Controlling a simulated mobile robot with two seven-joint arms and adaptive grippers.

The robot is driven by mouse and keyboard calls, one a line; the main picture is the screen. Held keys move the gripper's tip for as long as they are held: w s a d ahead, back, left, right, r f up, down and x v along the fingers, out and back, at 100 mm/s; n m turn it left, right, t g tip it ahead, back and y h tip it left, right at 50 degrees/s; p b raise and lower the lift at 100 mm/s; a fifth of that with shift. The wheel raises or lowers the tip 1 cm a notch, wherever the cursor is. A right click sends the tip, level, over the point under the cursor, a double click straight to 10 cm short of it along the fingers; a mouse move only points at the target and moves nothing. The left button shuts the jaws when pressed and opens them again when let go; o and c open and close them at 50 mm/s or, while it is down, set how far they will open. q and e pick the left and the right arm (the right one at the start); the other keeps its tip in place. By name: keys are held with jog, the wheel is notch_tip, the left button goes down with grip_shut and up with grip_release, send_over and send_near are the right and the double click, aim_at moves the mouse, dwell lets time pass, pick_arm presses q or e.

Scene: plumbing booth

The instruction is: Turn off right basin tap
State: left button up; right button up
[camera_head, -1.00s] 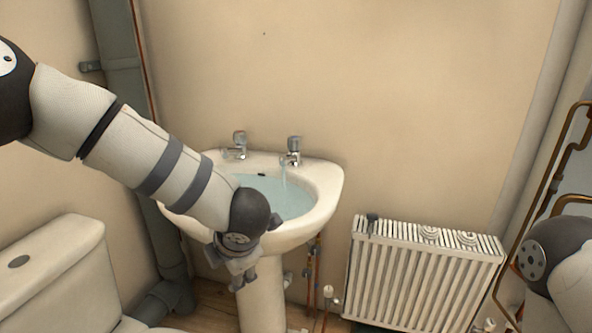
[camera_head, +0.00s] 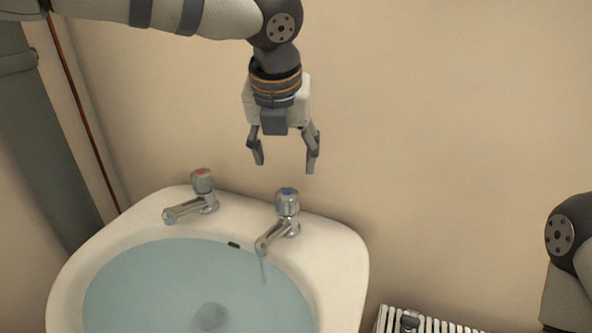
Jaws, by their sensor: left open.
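The right basin tap (camera_head: 287,212) has a blue-marked top and stands on the back rim of the white basin (camera_head: 340,262). A thin stream of water runs from its spout into the basin. The left tap (camera_head: 202,188) has a red-marked top, and no stream shows under its spout. My left gripper (camera_head: 285,166) points down, open and empty, a little above the right tap's handle and apart from it. My right gripper is out of view; only part of my right arm shows at the right edge.
Water stands in the basin, with the drain (camera_head: 209,317) visible through it. A white radiator (camera_head: 436,325) is at the bottom right. A grey pipe (camera_head: 45,150) and a thin copper pipe (camera_head: 85,120) run down the wall at left. The wall behind is bare.

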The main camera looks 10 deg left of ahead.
aim_at(287, 193)
pick_arm(q)
jog(key=x, duration=0.7)
jog(key=s+x, duration=0.1)
jog(key=x, duration=0.2)
jog(key=shift+f+b, duration=0.3)
jog(key=shift+f, duration=0.05)
jog(key=shift+w+f, duration=0.3)
jog(key=shift+f, duration=0.1)
jog(key=shift+c, duration=0.6)
jog(key=c, duration=1)
